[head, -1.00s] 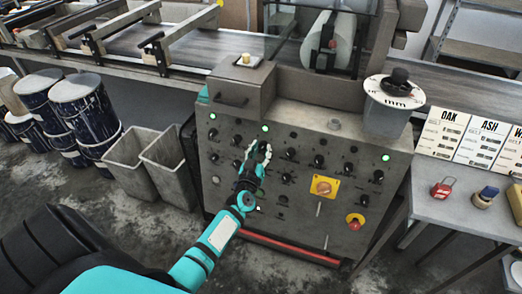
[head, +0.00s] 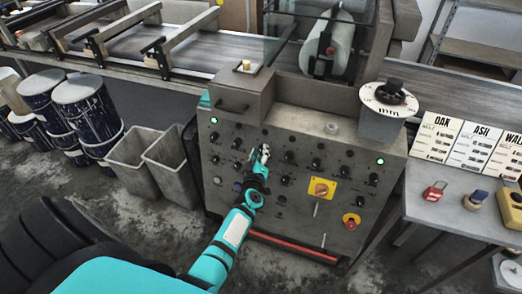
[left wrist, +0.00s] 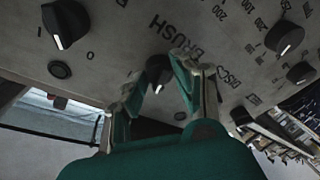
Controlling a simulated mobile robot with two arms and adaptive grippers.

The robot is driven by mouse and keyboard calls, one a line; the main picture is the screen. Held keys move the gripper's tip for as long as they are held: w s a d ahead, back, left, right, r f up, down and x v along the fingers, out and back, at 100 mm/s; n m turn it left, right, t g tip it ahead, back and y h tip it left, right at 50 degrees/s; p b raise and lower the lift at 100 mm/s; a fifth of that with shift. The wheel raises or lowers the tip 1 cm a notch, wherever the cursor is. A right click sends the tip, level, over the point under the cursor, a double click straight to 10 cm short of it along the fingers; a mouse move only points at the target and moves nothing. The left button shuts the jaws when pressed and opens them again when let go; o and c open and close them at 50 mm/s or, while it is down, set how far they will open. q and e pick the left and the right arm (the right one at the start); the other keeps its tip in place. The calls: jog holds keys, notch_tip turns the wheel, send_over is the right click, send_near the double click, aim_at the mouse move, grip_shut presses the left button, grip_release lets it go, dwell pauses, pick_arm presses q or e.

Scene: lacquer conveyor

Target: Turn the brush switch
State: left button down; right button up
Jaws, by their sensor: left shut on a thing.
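The brush switch (left wrist: 158,70) is a dark knob on the grey control panel, beside the printed word BRUSH in the left wrist view. My left gripper (left wrist: 157,82) has its two fingers on either side of this knob and is shut on it. The fingers hide part of the knob, so I cannot read its pointer clearly. In the head view my left gripper (head: 263,152) is at the upper middle of the panel (head: 232,182) and covers the switch. My right gripper is not in view.
Other dark knobs (left wrist: 65,22) (left wrist: 285,37) sit close around the brush switch. A yellow-plated rotary switch (head: 321,189) and a red button (head: 351,221) are lower right. Grey bins (head: 167,160) stand left of the machine, and a side table (head: 440,208) stands right.

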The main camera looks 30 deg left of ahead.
pick_arm(q)
jog(key=shift+n+g+p, duration=0.4)
jog(key=shift+n+p, duration=0.25)
jog(key=shift+n, duration=0.95)
